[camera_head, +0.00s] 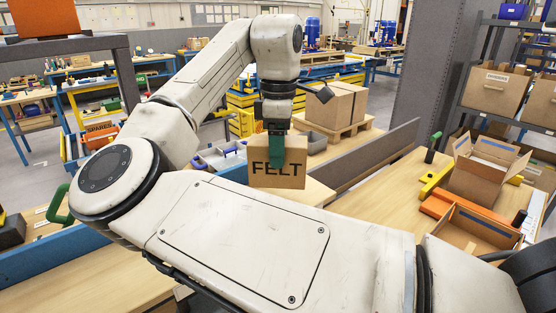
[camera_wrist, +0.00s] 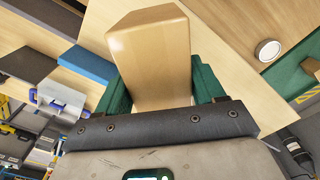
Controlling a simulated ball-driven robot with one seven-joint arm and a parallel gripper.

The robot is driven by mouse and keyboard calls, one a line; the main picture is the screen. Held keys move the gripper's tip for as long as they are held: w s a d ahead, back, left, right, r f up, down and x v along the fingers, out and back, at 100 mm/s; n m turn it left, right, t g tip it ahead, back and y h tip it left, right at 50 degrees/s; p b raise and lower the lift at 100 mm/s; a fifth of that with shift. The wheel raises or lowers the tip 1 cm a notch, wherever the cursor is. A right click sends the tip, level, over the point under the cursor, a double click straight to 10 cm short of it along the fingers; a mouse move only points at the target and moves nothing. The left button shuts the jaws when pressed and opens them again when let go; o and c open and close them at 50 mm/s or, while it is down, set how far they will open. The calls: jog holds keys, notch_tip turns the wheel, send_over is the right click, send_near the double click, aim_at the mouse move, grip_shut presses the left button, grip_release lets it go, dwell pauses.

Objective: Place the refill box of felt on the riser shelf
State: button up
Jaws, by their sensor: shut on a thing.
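A small brown cardboard box marked FELT (camera_head: 278,181) is in the middle of the head view, upright with its lettering facing me. My gripper (camera_head: 276,148) points down and is shut on the box's upper part. In the wrist view the box (camera_wrist: 152,50) sits between the green fingers of my gripper (camera_wrist: 163,85). A pale wooden surface (camera_head: 314,193), possibly the riser shelf, shows beside and below the box. I cannot tell whether the box touches it. My own arm hides much of the area in front.
A grey-blue divider (camera_head: 376,157) runs right of the box. A large carton (camera_head: 334,105) stands on a wooden pallet behind. A blue-handled case (camera_wrist: 62,100) shows in the wrist view.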

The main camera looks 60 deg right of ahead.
jog(key=shift+w+d+f+p, duration=0.15)
jog(key=shift+w+d+f, duration=0.05)
jog(key=shift+d+f, duration=0.25)
jog(key=shift+w+d+f+p, duration=0.2)
jog(key=shift+d+f, duration=0.15)
jog(key=shift+f, duration=1.8)
jog(key=shift+f, duration=0.1)
jog(key=o, duration=1.3)
notch_tip(320, 180, up, 12)
jog(key=shift+r+b, duration=0.15)
jog(key=shift+b, duration=0.35)
